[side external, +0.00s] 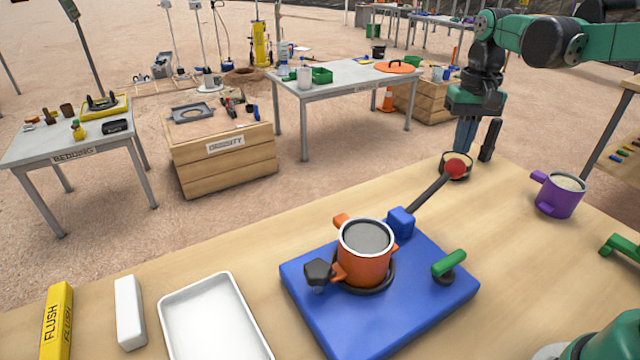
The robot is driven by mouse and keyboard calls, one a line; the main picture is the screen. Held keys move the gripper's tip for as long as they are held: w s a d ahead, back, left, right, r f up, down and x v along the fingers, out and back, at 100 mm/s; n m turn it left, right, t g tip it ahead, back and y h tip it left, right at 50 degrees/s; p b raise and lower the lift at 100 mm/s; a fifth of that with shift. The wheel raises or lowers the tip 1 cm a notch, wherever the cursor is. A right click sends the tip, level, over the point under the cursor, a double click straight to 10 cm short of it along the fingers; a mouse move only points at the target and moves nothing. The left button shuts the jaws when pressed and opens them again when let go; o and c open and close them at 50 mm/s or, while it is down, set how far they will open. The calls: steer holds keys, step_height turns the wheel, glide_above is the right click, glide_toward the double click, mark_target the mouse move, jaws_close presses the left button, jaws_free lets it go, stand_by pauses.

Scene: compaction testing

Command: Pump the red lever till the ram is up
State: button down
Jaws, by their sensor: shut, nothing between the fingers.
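The lever is a dark rod with a red knob (456,168), rising to the right from a blue block (401,222) on a blue base plate (330,320). An orange cylinder (362,262) with a grey top stands on the plate inside a dark ring. I cannot tell how high the ram is. A green handle (449,263) and a black knob (317,271) are also on the plate. My gripper (465,148) points down just behind and above the red knob, its blue fingers shut and empty. I cannot tell whether it touches the knob.
A round dark-rimmed item (446,160) lies behind the red knob. A purple mug (563,196) stands at right. A white tray (212,325), a white block (129,312) and a yellow FLUSH bar (56,320) lie at left. Bare wood lies between plate and mug.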

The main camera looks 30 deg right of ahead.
steer(key=f, duration=0.5)
steer(key=d+f, duration=0.1)
steer(key=f, duration=0.2)
steer(key=shift+f, duration=0.2)
steer(key=r, duration=0.6)
steer(key=a+r, duration=0.1)
steer(key=r, duration=0.2)
steer(key=shift+r, duration=0.2)
steer(key=shift+f, duration=0.1)
stand_by(1.5)
steer(key=f, duration=0.6)
steer(key=d+f, duration=0.1)
steer(key=f, duration=0.2)
steer(key=shift+f, duration=0.15)
steer(key=r, duration=0.6)
steer(key=a+r, duration=0.1)
steer(key=r, duration=0.2)
steer(key=shift+r, duration=0.25)
